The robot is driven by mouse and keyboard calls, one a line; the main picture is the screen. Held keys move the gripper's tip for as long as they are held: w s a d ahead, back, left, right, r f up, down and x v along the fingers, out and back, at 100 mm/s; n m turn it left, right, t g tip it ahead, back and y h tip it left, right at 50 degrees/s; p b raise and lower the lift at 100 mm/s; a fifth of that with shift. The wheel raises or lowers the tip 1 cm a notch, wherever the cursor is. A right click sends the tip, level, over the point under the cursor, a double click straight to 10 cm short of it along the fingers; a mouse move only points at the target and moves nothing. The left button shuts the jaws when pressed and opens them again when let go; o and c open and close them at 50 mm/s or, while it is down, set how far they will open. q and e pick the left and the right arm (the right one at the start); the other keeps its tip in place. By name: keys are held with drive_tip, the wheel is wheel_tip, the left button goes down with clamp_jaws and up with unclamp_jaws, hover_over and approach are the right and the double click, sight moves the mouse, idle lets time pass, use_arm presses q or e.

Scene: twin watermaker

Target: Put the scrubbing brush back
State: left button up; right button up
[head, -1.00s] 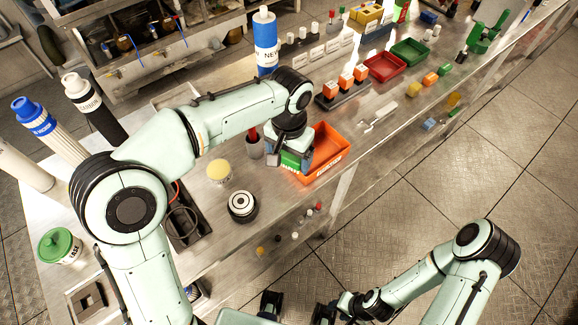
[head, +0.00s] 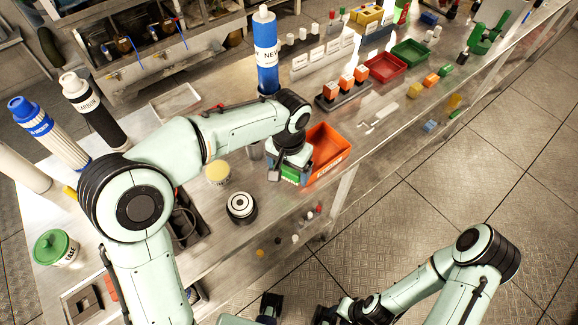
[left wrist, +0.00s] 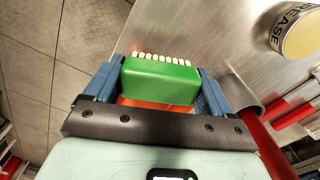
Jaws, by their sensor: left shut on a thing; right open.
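The scrubbing brush (left wrist: 160,82) is a green block with a row of pale bristles. My left gripper (left wrist: 160,90) is shut on it, with one blue finger on each side. In the head view the green brush (head: 291,175) shows under my left gripper (head: 290,160), close to the left side of the orange bin and near the bench's front edge. In the left wrist view the bristles point away from the gripper over the metal bench top. My right gripper (head: 320,313) is low in the head view, away from the bench, open and apparently empty.
The orange bin (head: 333,143) stands right of the brush. A grey cup (left wrist: 240,92) with a red handle is close to the gripper. A yellow-lidded grease jar (head: 218,173), a black-and-white round part (head: 241,207) and a blue bottle (head: 267,60) stand nearby. A shallow metal tray (head: 160,110) lies farther left.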

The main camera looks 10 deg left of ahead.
use_arm(q)
drive_tip(key=o, duration=0.8)
drive_tip(key=shift+o, duration=0.2)
wheel_tip(320, 180, up, 13)
drive_tip(key=p, duration=0.2)
drive_tip(key=shift+p, duration=0.35)
use_arm(e)
drive_tip(key=r, duration=0.1)
drive_tip(key=w+r, duration=0.1)
drive_tip(key=r, duration=0.1)
drive_tip(key=shift+w, duration=0.2)
